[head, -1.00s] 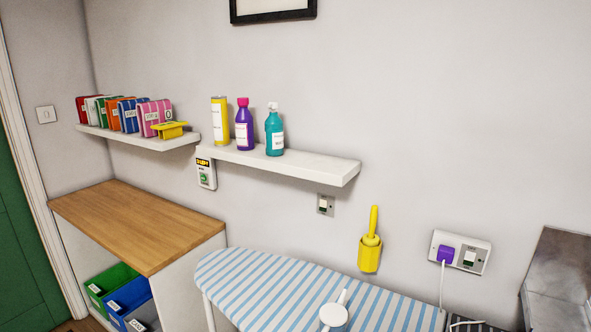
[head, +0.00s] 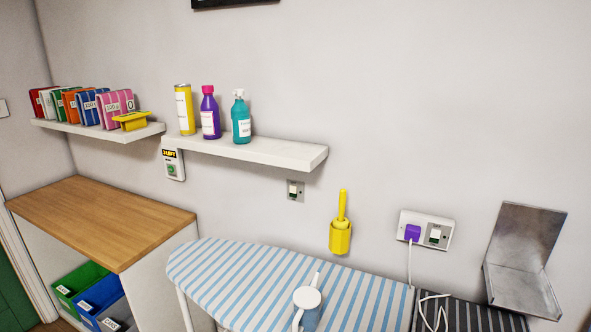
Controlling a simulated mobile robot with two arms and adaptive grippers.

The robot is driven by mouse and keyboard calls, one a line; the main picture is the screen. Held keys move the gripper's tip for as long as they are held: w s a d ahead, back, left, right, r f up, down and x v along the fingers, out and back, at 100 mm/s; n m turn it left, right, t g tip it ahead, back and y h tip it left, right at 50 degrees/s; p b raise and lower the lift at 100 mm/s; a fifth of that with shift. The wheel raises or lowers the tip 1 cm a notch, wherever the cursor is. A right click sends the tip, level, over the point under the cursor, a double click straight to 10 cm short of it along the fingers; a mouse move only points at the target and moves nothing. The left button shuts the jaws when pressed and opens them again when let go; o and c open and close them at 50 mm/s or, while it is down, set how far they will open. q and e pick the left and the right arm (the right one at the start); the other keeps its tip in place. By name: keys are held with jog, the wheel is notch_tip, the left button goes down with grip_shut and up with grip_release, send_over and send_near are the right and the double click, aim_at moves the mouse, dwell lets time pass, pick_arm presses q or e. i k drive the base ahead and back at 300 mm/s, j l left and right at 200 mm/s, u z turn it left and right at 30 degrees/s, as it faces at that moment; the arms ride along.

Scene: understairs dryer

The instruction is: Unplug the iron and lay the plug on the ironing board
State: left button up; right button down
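A purple plug (head: 412,233) sits in the left part of a white wall socket plate (head: 427,232) above the right end of the ironing board. A white cord (head: 410,265) hangs from the plug down to the board. The ironing board (head: 225,275) has a blue and white striped cover and a dark striped section (head: 470,316) at its right end, where a loop of white cord lies. A white and pale blue object (head: 307,297) with an upright spout or handle stands on the board; I cannot tell if it is the iron. Neither gripper is in view.
A metal bracket (head: 525,260) juts from the wall right of the socket. A yellow holder (head: 340,236) hangs left of it. A shelf (head: 260,150) with bottles is above the board. A wooden counter (head: 100,220) with coloured bins below stands left.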

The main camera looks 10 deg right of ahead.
aim_at(412, 231)
jog(key=i+j+z, duration=0.15)
jog(key=j, duration=0.15)
jog(key=i+j+z, duration=0.15)
jog(key=j, duration=0.15)
jog(key=i+j+z, duration=0.15)
jog(key=j, duration=0.2)
jog(key=i+j+z, duration=0.15)
jog(key=j, duration=0.2)
